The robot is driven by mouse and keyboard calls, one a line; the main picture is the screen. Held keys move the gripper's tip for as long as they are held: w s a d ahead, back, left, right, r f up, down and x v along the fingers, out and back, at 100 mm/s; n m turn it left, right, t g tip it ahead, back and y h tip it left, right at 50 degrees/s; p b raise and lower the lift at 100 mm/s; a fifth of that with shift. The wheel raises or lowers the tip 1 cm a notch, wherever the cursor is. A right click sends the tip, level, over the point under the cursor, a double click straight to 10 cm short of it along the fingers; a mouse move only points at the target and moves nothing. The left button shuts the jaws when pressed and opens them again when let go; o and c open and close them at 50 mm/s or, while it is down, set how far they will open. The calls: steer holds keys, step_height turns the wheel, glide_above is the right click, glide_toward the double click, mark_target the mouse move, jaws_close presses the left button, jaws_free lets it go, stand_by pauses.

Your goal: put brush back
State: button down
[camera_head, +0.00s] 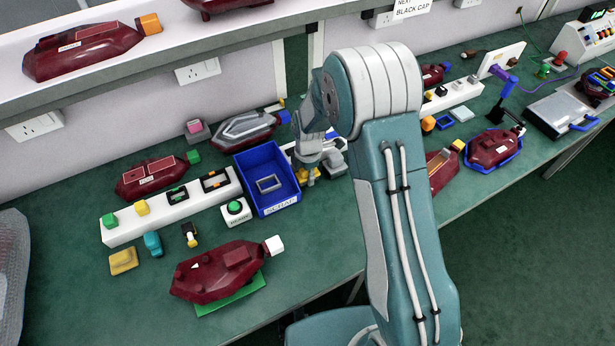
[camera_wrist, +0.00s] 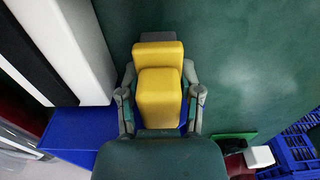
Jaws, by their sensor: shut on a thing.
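My gripper (camera_wrist: 159,76) is shut on a yellow thing (camera_wrist: 158,98) with two rounded blocks, one behind the other. A finger lies along each side of it. No bristles show, so I cannot tell whether it is the brush. In the head view my gripper (camera_head: 308,168) hangs over the bench just right of the blue scrap bin (camera_head: 283,206), with a bit of yellow at its lower end. My arm hides part of the bench there. I cannot make out any other brush.
A white rail (camera_head: 128,234) with coloured caps stands left of the bin. A button box (camera_head: 236,212) sits by the bin's front left. Green bench (camera_head: 315,240) is bare in front of the bin.

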steer(key=shift+a+f, duration=0.15)
steer(key=shift+f, duration=0.6)
steer(key=shift+c, duration=1.4)
jaws_free()
steer(key=r, duration=1.2)
steer(key=shift+d+r, duration=0.1)
steer(key=shift+d, duration=0.1)
